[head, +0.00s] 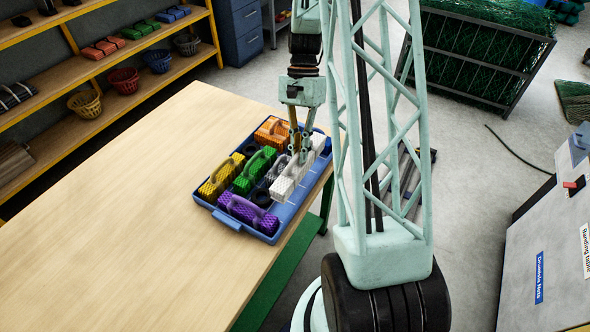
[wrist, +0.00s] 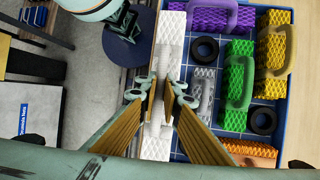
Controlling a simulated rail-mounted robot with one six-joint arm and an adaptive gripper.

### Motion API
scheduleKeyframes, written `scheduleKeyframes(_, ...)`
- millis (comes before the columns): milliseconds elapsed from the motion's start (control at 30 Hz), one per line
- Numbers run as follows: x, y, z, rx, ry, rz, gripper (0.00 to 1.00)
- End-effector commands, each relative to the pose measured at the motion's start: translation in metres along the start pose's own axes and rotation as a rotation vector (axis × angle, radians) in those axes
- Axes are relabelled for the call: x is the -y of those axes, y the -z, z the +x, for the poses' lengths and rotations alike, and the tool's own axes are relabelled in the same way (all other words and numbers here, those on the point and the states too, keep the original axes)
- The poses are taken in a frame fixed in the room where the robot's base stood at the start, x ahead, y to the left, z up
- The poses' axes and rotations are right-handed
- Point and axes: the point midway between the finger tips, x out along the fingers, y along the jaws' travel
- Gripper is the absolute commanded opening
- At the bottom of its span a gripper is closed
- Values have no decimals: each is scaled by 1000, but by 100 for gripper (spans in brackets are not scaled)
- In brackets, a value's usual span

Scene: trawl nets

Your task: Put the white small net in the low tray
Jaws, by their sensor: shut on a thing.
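My gripper (head: 299,150) reaches down over the right side of a low blue tray (head: 217,211) on the wooden table. It is shut on a white net (head: 288,185), a long textured block. In the wrist view the white net (wrist: 171,45) runs up and down past my fingertips (wrist: 160,92), along the tray's left side. My fingers hide its middle. I cannot tell whether it touches the tray or hangs just above it. More white shows behind my gripper in the head view; I cannot tell whether it is the same net.
The tray also holds purple (head: 248,212), yellow (head: 221,176), green (head: 255,170), orange (head: 272,132) and grey (wrist: 205,95) nets and black rings (wrist: 262,120). The table (head: 120,230) is clear left of the tray. Shelves with baskets (head: 123,81) stand at the left.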

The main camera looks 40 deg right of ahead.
Motion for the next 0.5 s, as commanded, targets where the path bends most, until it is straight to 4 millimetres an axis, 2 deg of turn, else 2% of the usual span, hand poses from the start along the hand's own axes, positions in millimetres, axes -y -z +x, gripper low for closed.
scheduleKeyframes(233, 5, 10, 27, 2, -1, 1, 0)
scheduleKeyframes(500, 8, 15, 36, 1, 0, 1, 0)
